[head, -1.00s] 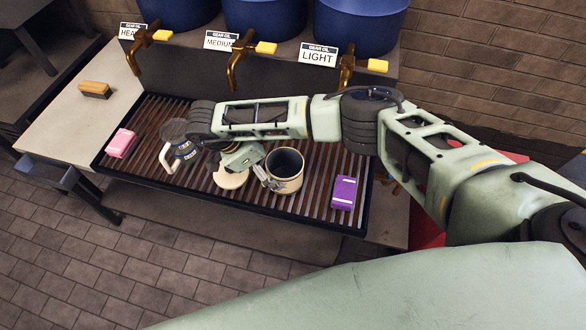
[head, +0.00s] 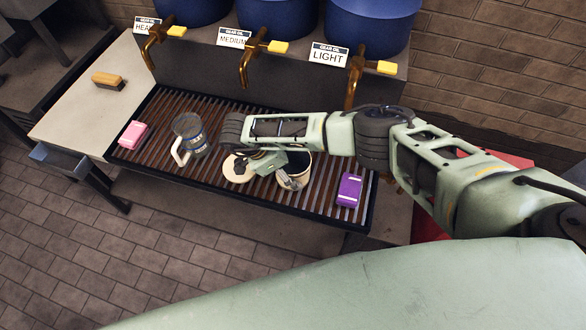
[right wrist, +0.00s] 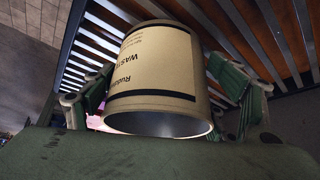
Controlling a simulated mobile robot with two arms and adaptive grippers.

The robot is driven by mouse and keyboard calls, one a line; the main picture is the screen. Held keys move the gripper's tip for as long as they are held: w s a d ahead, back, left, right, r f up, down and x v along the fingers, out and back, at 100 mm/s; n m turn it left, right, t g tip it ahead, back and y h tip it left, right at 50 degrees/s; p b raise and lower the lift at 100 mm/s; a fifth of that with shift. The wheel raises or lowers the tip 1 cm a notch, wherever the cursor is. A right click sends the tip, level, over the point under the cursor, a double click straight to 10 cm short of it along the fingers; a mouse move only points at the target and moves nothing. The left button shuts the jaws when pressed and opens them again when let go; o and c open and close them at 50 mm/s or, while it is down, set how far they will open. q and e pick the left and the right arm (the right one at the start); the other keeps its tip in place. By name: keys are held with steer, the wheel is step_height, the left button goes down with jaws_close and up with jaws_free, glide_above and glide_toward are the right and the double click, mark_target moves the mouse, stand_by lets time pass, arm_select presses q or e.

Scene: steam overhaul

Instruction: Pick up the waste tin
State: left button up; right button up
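The waste tin (head: 299,181) is a cream cylinder with an open top, standing on the slatted rack. My right forearm and gripper partly cover it in the head view. In the right wrist view the tin (right wrist: 155,70) fills the middle, its dark lettering showing upside down. My right gripper (right wrist: 165,95) has one finger on each side of the tin. The fingers look spread, with a small gap at the right finger; contact at the left finger is unclear. My left gripper is not in view.
The slatted rack (head: 215,188) also holds a cream disc (head: 235,172) left of the tin, a glass jug (head: 190,135), a pink block (head: 134,134) and a purple block (head: 349,189). Brass taps and blue oil drums (head: 370,30) stand behind. A brush (head: 108,81) lies on the left bench.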

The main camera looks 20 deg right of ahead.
steer(key=c, duration=0.7)
steer(key=shift+c, duration=0.2)
steer(key=shift+r, duration=0.15)
